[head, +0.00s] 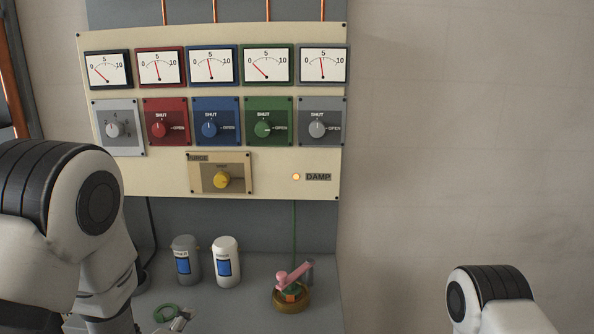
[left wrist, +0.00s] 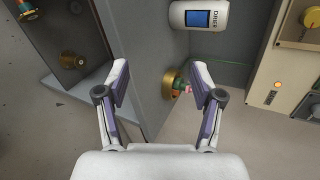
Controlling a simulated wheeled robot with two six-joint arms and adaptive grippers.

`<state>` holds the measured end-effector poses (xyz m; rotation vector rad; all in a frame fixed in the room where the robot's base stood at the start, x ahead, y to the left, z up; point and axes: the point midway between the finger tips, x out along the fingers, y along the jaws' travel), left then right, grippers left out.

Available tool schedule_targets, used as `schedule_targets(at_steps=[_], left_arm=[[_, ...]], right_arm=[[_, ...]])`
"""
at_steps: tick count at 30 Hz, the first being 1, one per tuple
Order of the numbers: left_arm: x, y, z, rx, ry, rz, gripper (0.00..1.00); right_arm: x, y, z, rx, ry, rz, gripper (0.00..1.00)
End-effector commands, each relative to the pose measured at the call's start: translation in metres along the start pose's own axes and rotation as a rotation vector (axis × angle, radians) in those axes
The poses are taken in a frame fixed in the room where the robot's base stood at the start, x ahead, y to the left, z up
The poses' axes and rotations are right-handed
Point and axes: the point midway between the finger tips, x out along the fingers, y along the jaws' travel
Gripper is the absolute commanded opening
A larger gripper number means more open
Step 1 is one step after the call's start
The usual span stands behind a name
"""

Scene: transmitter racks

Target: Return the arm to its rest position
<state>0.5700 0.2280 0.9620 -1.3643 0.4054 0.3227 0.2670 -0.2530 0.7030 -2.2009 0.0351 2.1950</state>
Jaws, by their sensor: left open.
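My left gripper (left wrist: 160,72) is open with its two fingers spread apart, and nothing is between the pads. In the left wrist view it is over the bench, with a brass fitting (left wrist: 172,82) behind the gap. In the head view my left arm (head: 95,205) comes in from the left, bent down toward the bench, and a grey fingertip shows near the bottom edge. My right arm (head: 490,298) shows only as a link at the lower right; its gripper is out of view.
The cream panel (head: 130,180) carries gauges, knobs and a lit DAMP lamp (head: 296,177). A grey canister (head: 186,258) and a white canister (head: 226,262) stand on the bench. The brass fitting (head: 291,300) with a pink lever is to their right. A green ring (head: 166,312) lies near the gripper.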

Motion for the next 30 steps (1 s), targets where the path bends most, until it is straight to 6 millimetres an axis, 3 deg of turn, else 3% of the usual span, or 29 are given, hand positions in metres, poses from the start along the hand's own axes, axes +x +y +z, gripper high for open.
schedule_targets(at_steps=[5, 6, 9, 13, 15, 21, 30], left_arm=[[-0.006, 0.141, -0.013, -0.183, 0.013, 0.311, 0.67], [-0.015, 0.176, -0.017, -0.258, 0.003, 0.397, 0.67], [-0.047, 0.257, -0.026, -0.481, -0.062, 0.610, 0.67], [-0.107, 0.343, -0.037, -0.871, -0.274, 0.878, 0.67], [-0.130, 0.360, -0.040, -1.099, -0.432, 0.947, 0.67], [-0.151, 0.368, -0.044, -1.523, -0.762, 0.954, 0.67], [-0.151, 0.368, -0.044, -1.602, -0.817, 0.932, 0.67]], right_arm=[[0.000, 0.000, 0.000, 0.000, 0.000, 0.000, 0.40], [0.000, 0.000, 0.000, 0.000, 0.000, 0.000, 0.40], [0.000, 0.000, 0.000, 0.000, 0.000, 0.000, 0.40], [0.000, 0.000, 0.000, 0.000, 0.000, 0.000, 0.40], [0.000, 0.000, 0.000, 0.000, 0.000, 0.000, 0.40], [0.000, 0.000, 0.000, 0.000, 0.000, 0.000, 0.40], [0.000, 0.000, 0.000, 0.000, 0.000, 0.000, 0.40]])
